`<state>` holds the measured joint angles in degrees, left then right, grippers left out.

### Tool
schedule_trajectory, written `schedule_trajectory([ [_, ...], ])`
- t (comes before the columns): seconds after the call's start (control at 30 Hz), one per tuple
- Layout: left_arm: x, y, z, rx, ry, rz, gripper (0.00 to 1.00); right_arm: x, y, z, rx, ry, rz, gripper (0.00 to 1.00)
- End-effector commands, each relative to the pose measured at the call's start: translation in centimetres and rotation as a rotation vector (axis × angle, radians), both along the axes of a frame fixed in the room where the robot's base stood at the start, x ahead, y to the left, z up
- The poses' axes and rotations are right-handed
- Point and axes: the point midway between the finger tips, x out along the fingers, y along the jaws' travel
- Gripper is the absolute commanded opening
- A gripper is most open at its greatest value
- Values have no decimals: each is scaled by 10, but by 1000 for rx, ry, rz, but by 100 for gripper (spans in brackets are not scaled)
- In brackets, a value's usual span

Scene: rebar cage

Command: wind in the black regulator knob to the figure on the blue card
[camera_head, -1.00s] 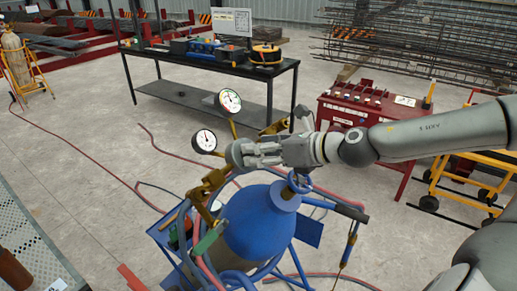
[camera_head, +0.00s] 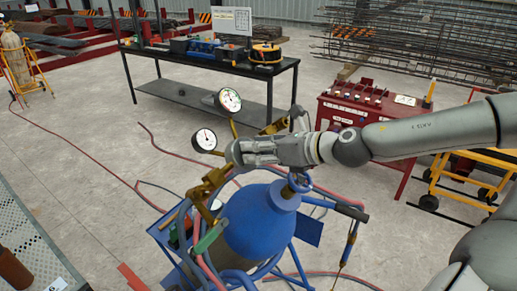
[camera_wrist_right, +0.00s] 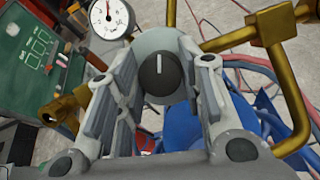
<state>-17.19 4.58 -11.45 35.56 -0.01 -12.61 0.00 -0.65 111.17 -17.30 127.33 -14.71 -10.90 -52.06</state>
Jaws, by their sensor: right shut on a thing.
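The black regulator knob (camera_wrist_right: 160,75) shows between the fingers in the right wrist view, with a white line on its face pointing almost straight up. My right gripper (camera_wrist_right: 157,88) is shut on it, one finger on each side. In the head view my right gripper (camera_head: 240,152) hides the knob. Two round white dial gauges stand by it: a lower one (camera_head: 204,139) and an upper one (camera_head: 229,100). One gauge (camera_wrist_right: 109,17) also shows at the top of the wrist view. I cannot make out a blue card. My left gripper is not in view.
A blue cylinder (camera_head: 258,225) stands below the gripper, with brass pipes (camera_head: 207,187) and hoses around it. A green board (camera_wrist_right: 35,60) with chalk marks is at left in the wrist view. Behind are a black workbench (camera_head: 285,66) and a red cabinet (camera_head: 350,107).

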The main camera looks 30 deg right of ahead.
Motion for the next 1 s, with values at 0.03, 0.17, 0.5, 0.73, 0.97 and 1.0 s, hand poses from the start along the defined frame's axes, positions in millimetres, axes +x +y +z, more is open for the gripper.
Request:
schedule_trajectory([
  [0.03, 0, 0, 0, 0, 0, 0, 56, 0, 0, 0, 1, 0, 1, 12],
  [0.17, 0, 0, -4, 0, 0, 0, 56, 0, 1, -1, 28, 12, -23, 12],
  [0.5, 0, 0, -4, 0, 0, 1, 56, 0, 1, 1, 57, 21, -48, 39],
  [0.73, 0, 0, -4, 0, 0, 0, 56, 0, 0, 1, 56, 22, -49, 56],
  [0.97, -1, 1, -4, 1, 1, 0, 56, 0, 0, 1, 55, 21, -48, 56],
  [1.0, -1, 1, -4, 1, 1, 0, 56, 0, 0, 1, 55, 21, -48, 56],
])
